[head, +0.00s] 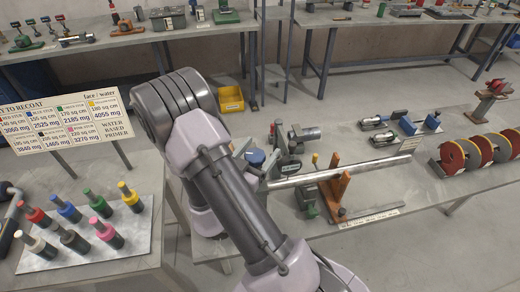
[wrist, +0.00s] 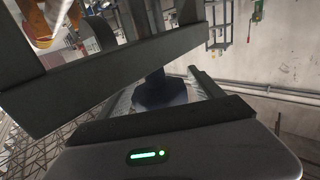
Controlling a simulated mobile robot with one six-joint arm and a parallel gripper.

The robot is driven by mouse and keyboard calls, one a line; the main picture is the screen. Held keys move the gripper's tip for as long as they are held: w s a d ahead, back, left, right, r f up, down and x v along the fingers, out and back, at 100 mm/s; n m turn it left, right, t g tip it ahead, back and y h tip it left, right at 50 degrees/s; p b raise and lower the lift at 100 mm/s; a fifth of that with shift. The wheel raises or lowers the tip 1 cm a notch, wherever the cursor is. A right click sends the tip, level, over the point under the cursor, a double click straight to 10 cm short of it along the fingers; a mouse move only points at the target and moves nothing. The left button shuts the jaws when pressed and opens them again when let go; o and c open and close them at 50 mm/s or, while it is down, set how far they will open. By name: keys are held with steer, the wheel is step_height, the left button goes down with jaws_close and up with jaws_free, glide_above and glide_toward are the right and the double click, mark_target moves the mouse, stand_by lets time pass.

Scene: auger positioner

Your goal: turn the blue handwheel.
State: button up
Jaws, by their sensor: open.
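The blue handwheel (head: 255,157) shows as a small blue round part on the bench fixture in the head view, just right of my arm. In the wrist view a dark blue rounded part (wrist: 160,92), which looks like the handwheel, lies in front of my gripper (wrist: 163,84). The pale fingers stand apart on its left and right sides. I cannot tell whether either finger touches it. In the head view my gripper is mostly hidden behind my arm. A dark grey beam (wrist: 110,68) crosses the wrist view close by and hides part of the scene.
A long metal auger tube (head: 340,171) runs right from the fixture, by an orange stand (head: 334,187). Red and grey discs (head: 460,156) stand at the bench's right. Several paint bottles stand on a left table (head: 50,258) below a sign (head: 60,114). A yellow bin (head: 230,99) sits behind.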

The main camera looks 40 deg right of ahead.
steer(key=shift+d, duration=0.2)
steer(key=c, duration=1.4)
steer(key=shift+w+f+b, duration=0.1)
steer(key=shift+b, duration=0.2)
steer(key=shift+n+t+b, duration=0.3)
steer(key=shift+t+b, duration=0.05)
steer(key=shift+t, duration=0.05)
